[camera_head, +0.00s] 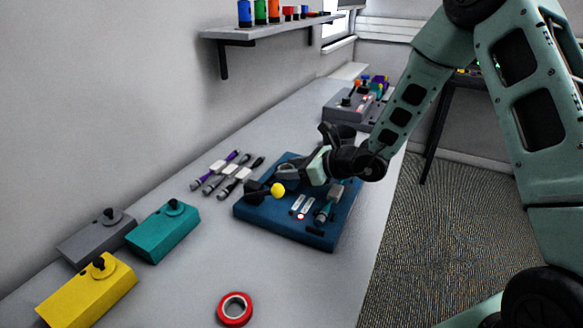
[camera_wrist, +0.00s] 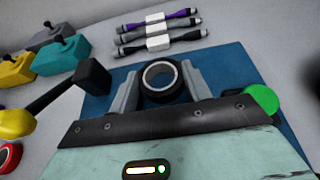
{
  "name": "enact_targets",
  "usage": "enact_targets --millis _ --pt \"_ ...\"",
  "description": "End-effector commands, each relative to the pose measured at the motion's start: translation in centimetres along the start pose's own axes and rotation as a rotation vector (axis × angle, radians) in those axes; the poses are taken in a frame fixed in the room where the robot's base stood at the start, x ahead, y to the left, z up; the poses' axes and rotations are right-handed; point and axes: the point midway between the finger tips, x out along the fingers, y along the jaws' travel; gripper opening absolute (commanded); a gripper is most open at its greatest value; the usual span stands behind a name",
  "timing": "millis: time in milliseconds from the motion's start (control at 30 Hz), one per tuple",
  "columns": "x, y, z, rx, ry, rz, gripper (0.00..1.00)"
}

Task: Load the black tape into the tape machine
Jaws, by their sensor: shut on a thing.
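The black tape (camera_wrist: 160,80) is a black ring with a pale inner core. In the wrist view it sits between the two grey fingers of my gripper (camera_wrist: 162,88), which is shut on it. The tape machine has a blue base (camera_head: 268,217), which also lies under the tape in the wrist view (camera_wrist: 238,70). A black lever with a yellow knob (camera_head: 277,189) stands at its left side. In the head view my gripper (camera_head: 286,174) is low over the machine, and the tape cannot be made out there. I cannot tell whether the tape touches the machine.
A red tape roll (camera_head: 235,309) lies on the grey table near the front. Yellow (camera_head: 88,294), teal (camera_head: 163,232) and grey (camera_head: 96,237) boxes stand at the left. A green ball (camera_wrist: 262,98) is right of my gripper.

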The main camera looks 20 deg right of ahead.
Motion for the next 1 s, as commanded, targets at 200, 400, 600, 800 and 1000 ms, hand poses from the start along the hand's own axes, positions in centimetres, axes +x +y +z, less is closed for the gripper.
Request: enact_targets --millis 200,400,600,800,1000 --pt "0.0 0.0 0.0 0.000 -0.001 0.000 0.26" --pt "0.2 0.0 -0.6 0.000 -0.001 0.000 0.26" --pt "0.4 0.0 -1.0 0.000 -0.001 0.000 0.26" --pt "0.4 0.0 -1.0 0.000 0.000 0.000 0.56" --pt "0.4 0.0 -1.0 0.000 0.000 0.000 0.70"
